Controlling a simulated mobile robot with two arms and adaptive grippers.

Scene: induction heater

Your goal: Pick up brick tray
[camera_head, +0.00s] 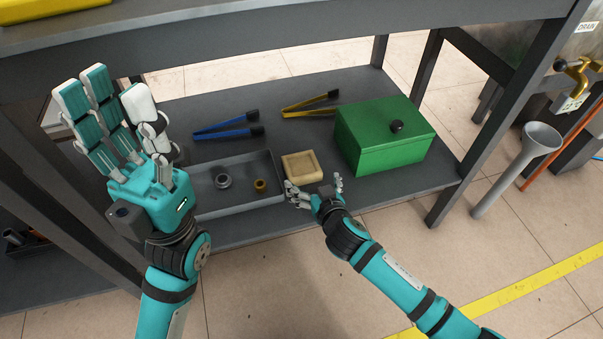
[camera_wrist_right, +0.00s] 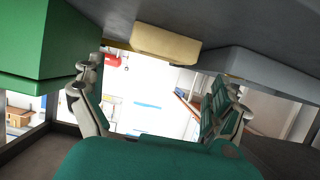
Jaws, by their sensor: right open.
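The brick tray (camera_head: 302,167) is a small square tan block with a shallow recess, lying on the lower shelf between the grey tray and the green box. My right gripper (camera_head: 318,189) is open and empty just in front of it, at the shelf's front edge. In the right wrist view the brick tray (camera_wrist_right: 165,43) appears beyond and between the spread fingers of my right gripper (camera_wrist_right: 155,95), apart from them. My left gripper (camera_head: 108,110) is open and empty, raised at the left with its fingers extended. Its palm hides part of the grey tray.
A grey tray (camera_head: 240,203) holding two small rings is left of the brick tray. A green lidded box (camera_head: 380,150) is close on its right. Blue tongs (camera_head: 228,130) and yellow tongs (camera_head: 310,105) lie behind. The upper shelf (camera_head: 250,25) overhangs; a table leg (camera_head: 448,200) stands right.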

